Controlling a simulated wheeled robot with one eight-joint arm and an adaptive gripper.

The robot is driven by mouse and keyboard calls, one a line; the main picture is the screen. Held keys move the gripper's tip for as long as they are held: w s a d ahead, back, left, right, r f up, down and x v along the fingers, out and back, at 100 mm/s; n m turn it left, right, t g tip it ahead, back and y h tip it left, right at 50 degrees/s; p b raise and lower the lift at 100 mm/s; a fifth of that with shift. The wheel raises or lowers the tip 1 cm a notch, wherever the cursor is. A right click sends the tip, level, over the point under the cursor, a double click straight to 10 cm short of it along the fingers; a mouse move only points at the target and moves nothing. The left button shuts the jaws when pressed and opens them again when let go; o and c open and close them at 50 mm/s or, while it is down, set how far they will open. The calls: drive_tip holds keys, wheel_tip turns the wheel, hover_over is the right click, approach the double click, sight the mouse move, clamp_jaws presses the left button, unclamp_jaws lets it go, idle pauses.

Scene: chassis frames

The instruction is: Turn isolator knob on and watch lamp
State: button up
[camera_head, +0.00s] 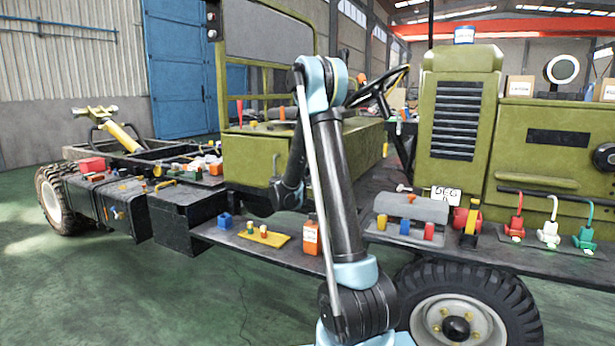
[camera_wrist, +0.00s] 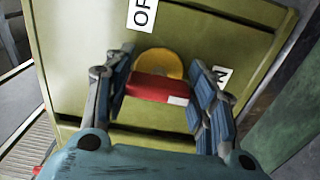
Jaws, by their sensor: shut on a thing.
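In the wrist view, the isolator knob (camera_wrist: 152,89) is a red bar with a white mark at its right end, in front of a round yellow plate (camera_wrist: 162,62) on an olive-green panel (camera_wrist: 80,50). My gripper (camera_wrist: 160,84) has its blue-padded fingers on both sides of the red bar and is shut on it. A white OFF label (camera_wrist: 142,14), partly cut off, sits above the plate. A partly hidden ON label (camera_wrist: 222,76) is to the right. In the head view my arm hides the knob and gripper. I cannot tell which thing is the lamp.
A steering wheel (camera_head: 378,87) stands behind my arm. Open green floor lies at lower left.

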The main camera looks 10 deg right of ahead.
drive_tip(key=shift+s+f, duration=0.15)
drive_tip(key=o, duration=1.1)
drive_tip(key=v, duration=1.1)
drive_tip(key=shift+s+a, duration=0.25)
drive_tip(key=shift+s, duration=0.05)
